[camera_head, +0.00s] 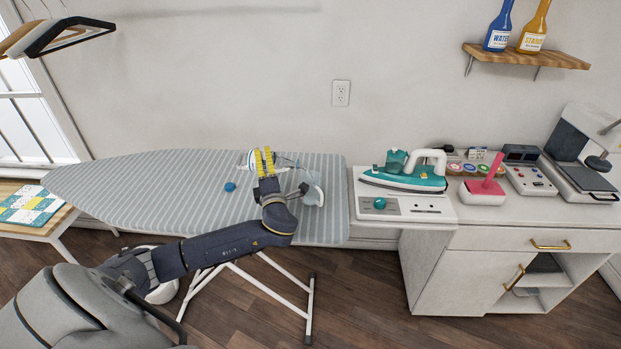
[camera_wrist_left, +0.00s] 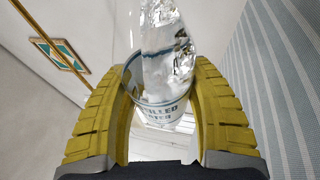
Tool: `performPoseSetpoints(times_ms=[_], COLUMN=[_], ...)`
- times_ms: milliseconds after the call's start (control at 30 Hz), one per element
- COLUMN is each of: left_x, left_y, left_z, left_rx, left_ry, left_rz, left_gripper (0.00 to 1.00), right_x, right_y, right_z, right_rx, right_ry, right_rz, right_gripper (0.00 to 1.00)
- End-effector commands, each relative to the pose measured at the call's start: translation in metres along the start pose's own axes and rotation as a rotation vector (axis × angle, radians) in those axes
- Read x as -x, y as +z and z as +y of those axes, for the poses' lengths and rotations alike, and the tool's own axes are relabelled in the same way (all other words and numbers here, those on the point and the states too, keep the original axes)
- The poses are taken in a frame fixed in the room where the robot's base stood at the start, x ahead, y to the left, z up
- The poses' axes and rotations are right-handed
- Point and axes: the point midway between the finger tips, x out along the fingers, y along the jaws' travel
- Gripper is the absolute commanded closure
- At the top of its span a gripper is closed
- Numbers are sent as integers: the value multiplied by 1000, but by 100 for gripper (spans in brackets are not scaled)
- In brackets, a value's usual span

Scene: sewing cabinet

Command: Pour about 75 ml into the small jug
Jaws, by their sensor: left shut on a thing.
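My left gripper (camera_head: 264,162) is over the ironing board, its yellow fingers shut around a clear bottle (camera_head: 286,160). In the left wrist view the bottle (camera_wrist_left: 168,65) sits between both yellow fingers (camera_wrist_left: 165,105). Its partly hidden label shows "ILLED" and "ATER". In the head view the bottle appears tipped over, its ends showing on both sides of the fingers. The small jug (camera_head: 313,192), pale and translucent, stands on the board just right of my wrist, below the bottle's right end. I cannot tell its liquid level or whether liquid is flowing. My right gripper is out of view.
The striped ironing board (camera_head: 130,185) is clear to the left, except for a small blue cap (camera_head: 230,187). A teal iron (camera_head: 405,172) rests on a white station at right. A pink holder (camera_head: 483,190) and several small items stand on the cabinet (camera_head: 500,238).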

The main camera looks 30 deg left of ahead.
Motion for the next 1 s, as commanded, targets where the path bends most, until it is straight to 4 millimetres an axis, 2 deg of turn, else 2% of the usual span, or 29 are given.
performPoseSetpoints(times_ms=[200,400,500,1000], left_x=[0,8,11,12], left_y=[0,-13,-10,-5], left_z=[-2,-41,-50,-48], left_rx=[12,312,399,477], left_ry=[-5,-131,-163,-193], left_rz=[4,95,118,139], left_gripper=[89,89,89,89], right_x=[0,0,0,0], right_y=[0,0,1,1], right_z=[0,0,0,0], right_rx=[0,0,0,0], right_ry=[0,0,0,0], right_rz=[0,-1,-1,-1], right_gripper=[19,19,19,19])
